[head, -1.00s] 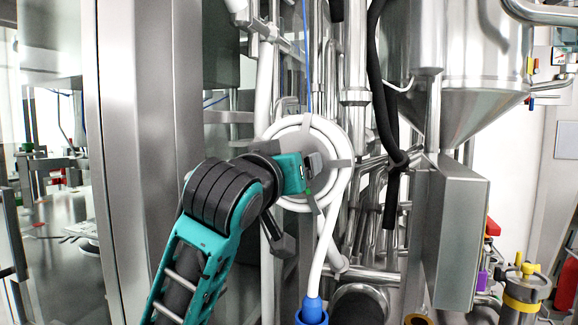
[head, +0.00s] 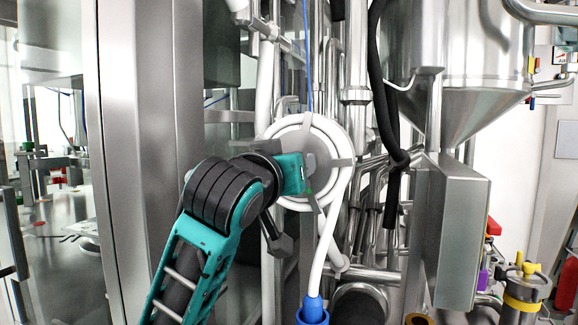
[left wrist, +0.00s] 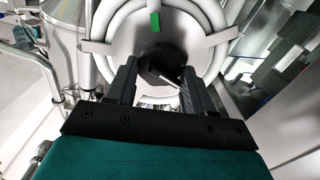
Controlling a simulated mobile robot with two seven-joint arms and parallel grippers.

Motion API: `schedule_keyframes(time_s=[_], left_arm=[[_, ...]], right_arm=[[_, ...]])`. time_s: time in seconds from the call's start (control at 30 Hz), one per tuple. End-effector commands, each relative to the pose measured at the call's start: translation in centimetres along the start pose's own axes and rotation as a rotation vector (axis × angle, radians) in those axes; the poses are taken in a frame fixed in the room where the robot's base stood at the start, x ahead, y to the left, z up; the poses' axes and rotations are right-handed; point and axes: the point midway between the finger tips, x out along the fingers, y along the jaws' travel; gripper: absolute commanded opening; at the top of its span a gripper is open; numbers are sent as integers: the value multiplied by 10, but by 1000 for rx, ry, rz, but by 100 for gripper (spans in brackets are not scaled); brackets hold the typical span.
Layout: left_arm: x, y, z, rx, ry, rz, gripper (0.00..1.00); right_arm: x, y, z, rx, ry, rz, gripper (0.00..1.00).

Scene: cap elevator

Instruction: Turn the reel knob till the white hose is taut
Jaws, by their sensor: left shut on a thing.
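The round reel (head: 312,140) stands upright in the middle of the head view, with white hose (head: 342,140) wound around its rim. The hose runs down from the reel's right side, with a slight bend, to a blue connector (head: 312,312). My left gripper (head: 308,173) is at the reel's centre, and its own wrist hides most of the hub. In the left wrist view, the fingers of my left gripper (left wrist: 158,88) are on either side of the dark reel knob (left wrist: 160,62) and shut on it. My right gripper is not in view.
A grey steel box (head: 455,235) and black hoses (head: 388,130) are right of the reel. A steel post (head: 150,150) rises to its left, close to my arm. Steel pipes crowd behind the reel. A green mark (left wrist: 155,22) shows on the reel.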

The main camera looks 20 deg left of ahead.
Motion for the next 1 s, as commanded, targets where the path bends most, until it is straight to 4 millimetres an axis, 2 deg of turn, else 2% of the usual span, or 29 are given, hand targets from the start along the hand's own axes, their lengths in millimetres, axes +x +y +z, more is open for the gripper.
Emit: schedule_keyframes(time_s=[0.27,1.0], left_arm=[[0,2,0,182,1,3,22],[0,5,3,885,-1,4,22]], right_arm=[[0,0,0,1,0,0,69],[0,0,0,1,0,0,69]])
